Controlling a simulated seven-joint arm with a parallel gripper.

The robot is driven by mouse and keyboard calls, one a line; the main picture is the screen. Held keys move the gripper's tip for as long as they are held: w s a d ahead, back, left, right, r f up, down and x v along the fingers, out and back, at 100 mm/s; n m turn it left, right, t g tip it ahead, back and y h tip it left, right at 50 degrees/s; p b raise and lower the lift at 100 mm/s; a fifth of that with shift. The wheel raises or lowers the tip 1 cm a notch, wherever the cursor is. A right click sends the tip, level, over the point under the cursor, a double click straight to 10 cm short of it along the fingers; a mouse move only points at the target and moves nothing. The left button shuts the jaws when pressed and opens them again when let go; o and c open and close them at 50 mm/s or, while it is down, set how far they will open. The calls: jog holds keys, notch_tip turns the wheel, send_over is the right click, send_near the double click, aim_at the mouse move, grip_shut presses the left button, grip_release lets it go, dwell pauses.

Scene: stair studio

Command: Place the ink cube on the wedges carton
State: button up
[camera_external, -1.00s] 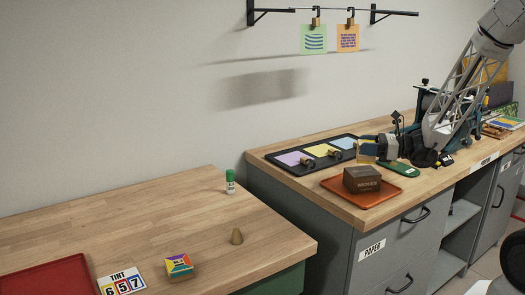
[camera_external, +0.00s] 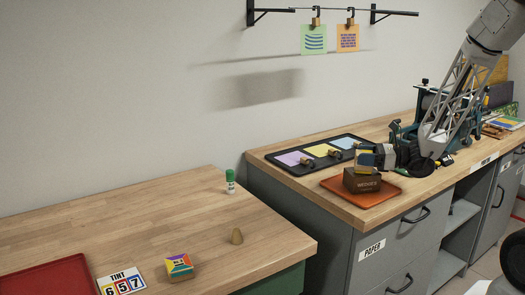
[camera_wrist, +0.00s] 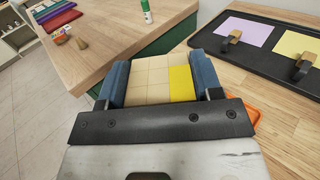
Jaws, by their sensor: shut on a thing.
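My gripper (camera_external: 368,160) is shut on the ink cube (camera_wrist: 147,82), a pale grid-marked block with a yellow strip on its right side. In the wrist view the cube sits between the two blue fingers. In the external view the ink cube (camera_external: 364,160) is over the wedges carton (camera_external: 361,186), a brown box marked "WEDGES". I cannot tell whether the cube touches the carton's top. The carton stands on an orange tray (camera_external: 383,198) and is hidden behind the cube and gripper in the wrist view.
A black tray (camera_external: 293,168) with coloured sheets and clips lies behind the carton. A gap separates the two tables.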

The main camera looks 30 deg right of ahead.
jog(key=shift+f, duration=0.1)
jog(key=o, duration=1)
jog(key=shift+v, duration=6)
jog(key=shift+r, duration=0.2)
